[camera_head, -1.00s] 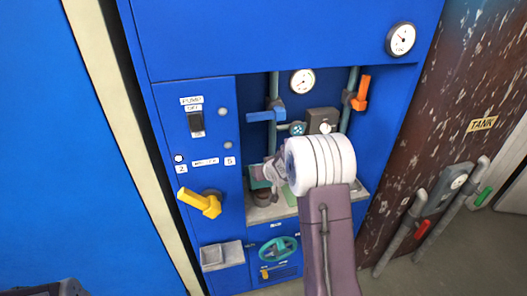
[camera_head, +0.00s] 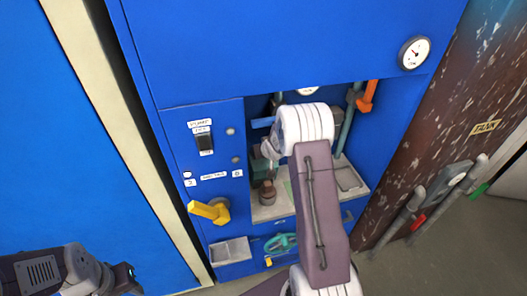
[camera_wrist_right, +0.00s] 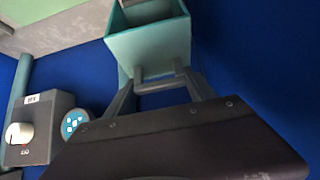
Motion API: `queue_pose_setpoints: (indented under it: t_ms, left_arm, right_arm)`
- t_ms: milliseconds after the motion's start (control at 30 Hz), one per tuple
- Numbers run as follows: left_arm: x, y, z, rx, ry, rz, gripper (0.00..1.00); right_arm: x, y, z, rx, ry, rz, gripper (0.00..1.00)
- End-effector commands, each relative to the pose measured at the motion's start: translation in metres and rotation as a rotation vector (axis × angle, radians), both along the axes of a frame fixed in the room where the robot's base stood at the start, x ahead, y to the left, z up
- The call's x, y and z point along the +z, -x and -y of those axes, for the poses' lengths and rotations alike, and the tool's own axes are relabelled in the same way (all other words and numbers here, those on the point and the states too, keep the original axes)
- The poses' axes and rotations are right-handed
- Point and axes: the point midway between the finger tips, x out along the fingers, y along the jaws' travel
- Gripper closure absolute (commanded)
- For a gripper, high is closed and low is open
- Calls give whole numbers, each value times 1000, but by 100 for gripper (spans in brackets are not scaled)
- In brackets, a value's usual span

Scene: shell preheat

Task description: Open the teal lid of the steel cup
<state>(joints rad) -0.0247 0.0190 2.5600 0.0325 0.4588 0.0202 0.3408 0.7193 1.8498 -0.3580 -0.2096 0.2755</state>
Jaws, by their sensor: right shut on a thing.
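A teal box-like piece, which looks like the teal lid (camera_wrist_right: 150,42), fills the top middle of the right wrist view. In the head view a small part of the teal lid (camera_head: 261,168) shows in the blue cabinet's niche. My right gripper (camera_wrist_right: 160,80) is shut on a narrow bar at its edge. In the head view my right gripper (camera_head: 268,150) is mostly hidden by its own wrist. A dark, round cup-like thing (camera_head: 267,194) stands just below the lid; I cannot tell whether it is the steel cup. My left gripper (camera_head: 128,279) is at the lower left, away from the cabinet.
A yellow lever (camera_head: 209,211), a metal tray (camera_head: 230,252) and a teal handwheel (camera_head: 280,243) are on the cabinet front. A grey box with a white knob (camera_wrist_right: 19,133) is close to my right gripper.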

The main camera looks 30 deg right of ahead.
Motion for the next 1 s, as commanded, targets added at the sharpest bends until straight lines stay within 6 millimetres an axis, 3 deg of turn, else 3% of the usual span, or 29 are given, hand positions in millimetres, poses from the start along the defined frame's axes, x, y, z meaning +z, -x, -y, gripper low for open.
queue_pose_setpoints:
  t_ms: [600, 633, 667, 700, 1000]
  left_arm:
    - [2, 0, 0, 0, 0, 0, 64]
    - [2, 0, 0, 0, 0, 0, 64]
    - [2, 0, 0, 0, 0, 0, 64]
    - [2, 0, 0, 0, 0, 0, 64]
    - [2, 0, 0, 0, 0, 0, 64]
  right_arm:
    - [3, -3, 1, 1, 2, 11, 100]
    - [3, -3, 1, 1, 2, 11, 28]
    - [3, -3, 1, 1, 2, 11, 20]
    - [3, -3, 1, 1, 1, 9, 15]
    - [3, 0, 0, 0, 1, 4, 15]
